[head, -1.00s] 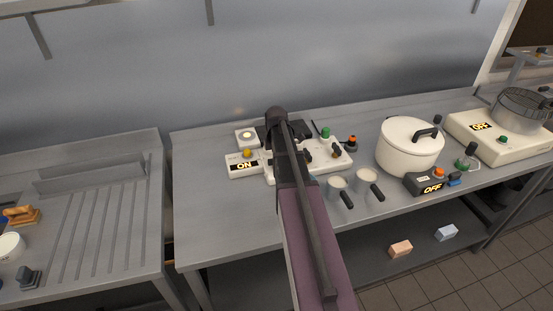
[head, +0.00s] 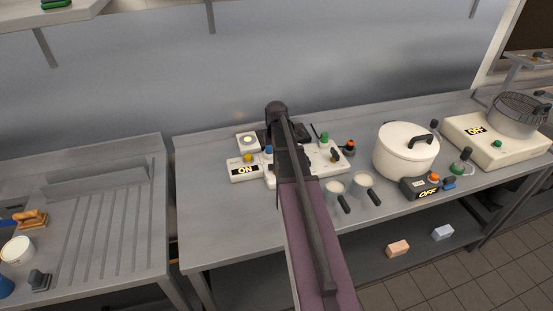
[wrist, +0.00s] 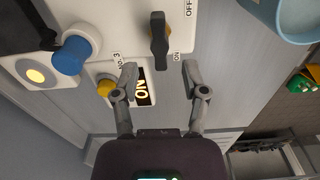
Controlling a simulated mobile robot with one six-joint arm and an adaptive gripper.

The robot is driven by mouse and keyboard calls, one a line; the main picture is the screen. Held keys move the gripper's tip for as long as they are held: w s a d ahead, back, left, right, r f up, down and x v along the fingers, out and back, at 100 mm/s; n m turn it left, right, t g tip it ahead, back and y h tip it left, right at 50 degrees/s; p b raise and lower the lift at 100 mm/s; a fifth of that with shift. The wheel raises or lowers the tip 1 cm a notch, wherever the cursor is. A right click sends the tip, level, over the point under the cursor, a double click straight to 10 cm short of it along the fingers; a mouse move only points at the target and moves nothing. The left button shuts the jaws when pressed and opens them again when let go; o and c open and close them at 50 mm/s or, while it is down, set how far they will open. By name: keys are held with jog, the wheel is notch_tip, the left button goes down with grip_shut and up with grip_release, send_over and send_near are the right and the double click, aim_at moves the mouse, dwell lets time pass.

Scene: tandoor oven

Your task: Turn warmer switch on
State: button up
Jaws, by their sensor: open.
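A black switch handle (wrist: 159,40) stands on a white panel (wrist: 110,14) in the wrist view, with OFF printed at its upper right and ON near its lower end. Its lower end points toward ON. My gripper (wrist: 160,70) is open and empty, its fingers below and to either side of the handle, apart from it. A lit ON display (wrist: 144,87) lies between the fingers. It also shows in the head view (head: 244,171). My arm hides my gripper and part of the panel in the head view. I cannot tell which switch belongs to the warmer.
A blue knob (wrist: 72,55), yellow button (wrist: 105,88) and lit lamp (wrist: 36,75) sit close left of my gripper. A white pot (head: 404,155), an OFF control box (head: 414,188) and an OFF white unit (head: 498,150) stand at right. The counter's left part is clear.

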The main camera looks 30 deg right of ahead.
notch_tip(320, 180, up, 2)
jog(key=shift+r+p, duration=0.1)
jog(key=shift+p, duration=0.55)
jog(key=s+a+f+m, duration=0.1)
jog(key=s+a+m, duration=0.3)
jog(key=a, duration=0.5)
jog(key=s+a+m+b, duration=0.1)
jog(key=s+a+m, duration=0.4)
jog(key=a, duration=0.5)
jog(key=s+a+f+m+b, duration=0.1)
jog(key=s+a+m, duration=0.3)
jog(key=a, duration=0.5)
jog(key=shift+s+a+f+m, duration=0.15)
jog(key=shift+a+f+m, duration=0.15)
jog(key=shift+m, duration=0.3)
